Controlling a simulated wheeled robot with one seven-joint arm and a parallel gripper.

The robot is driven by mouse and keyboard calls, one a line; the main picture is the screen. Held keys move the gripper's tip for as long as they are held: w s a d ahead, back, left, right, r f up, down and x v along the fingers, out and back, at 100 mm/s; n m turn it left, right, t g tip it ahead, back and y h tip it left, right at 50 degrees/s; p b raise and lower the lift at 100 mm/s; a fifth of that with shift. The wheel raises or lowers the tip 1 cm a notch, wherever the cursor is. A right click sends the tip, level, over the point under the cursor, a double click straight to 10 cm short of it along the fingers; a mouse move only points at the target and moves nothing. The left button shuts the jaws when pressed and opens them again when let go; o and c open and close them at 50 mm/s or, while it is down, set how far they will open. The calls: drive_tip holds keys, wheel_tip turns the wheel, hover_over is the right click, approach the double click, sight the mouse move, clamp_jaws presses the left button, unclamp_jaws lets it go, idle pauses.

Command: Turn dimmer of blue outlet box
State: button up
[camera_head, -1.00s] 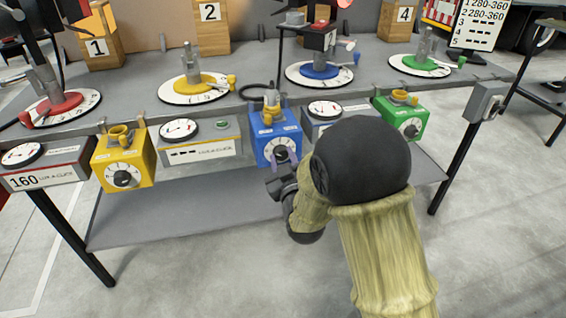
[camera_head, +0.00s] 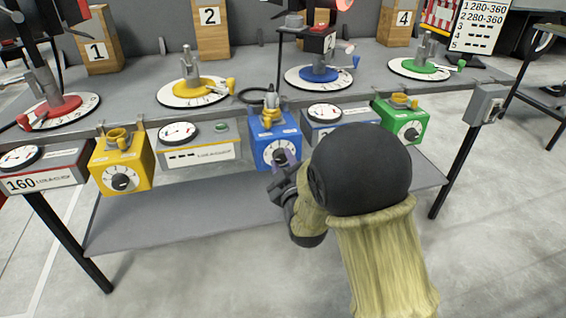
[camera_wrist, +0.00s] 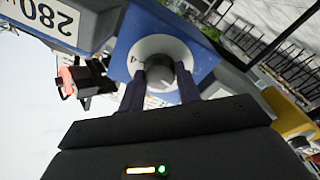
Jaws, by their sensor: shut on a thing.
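The blue outlet box (camera_head: 268,128) hangs at the front edge of the table, in the middle of the head view. Its dimmer is a dark round knob on a white dial. In the wrist view the blue box (camera_wrist: 130,38) fills the upper middle, and the dimmer knob (camera_wrist: 160,62) sits between my gripper's two fingers. My gripper (camera_wrist: 160,82) is shut on the knob, one finger on each side. In the head view my gripper (camera_head: 281,164) is at the dial and covers part of it.
A yellow outlet box (camera_head: 122,162) hangs to the left and a green outlet box (camera_head: 400,121) to the right. Meter boxes stand between them, one with a gauge (camera_head: 180,134). A lower grey shelf (camera_head: 180,215) lies below. The floor in front is clear.

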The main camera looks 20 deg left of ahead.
drive_tip(key=o, duration=1)
drive_tip(key=b+v, duration=0.2)
drive_tip(key=v, duration=0.7)
drive_tip(key=shift+s+d+f+b, duration=0.15)
drive_tip(key=shift+s+b, duration=0.1)
drive_tip(key=shift+b, duration=0.15)
drive_tip(key=shift+r+b+v, duration=0.15)
drive_tip(key=shift+b+v, duration=1.8)
drive_tip(key=shift+b, duration=1.6)
drive_tip(key=shift+r+b+v, duration=0.15)
drive_tip(key=shift+b+v, duration=1.8)
drive_tip(key=shift+b, duration=1.55)
drive_tip(key=shift+f, duration=0.1)
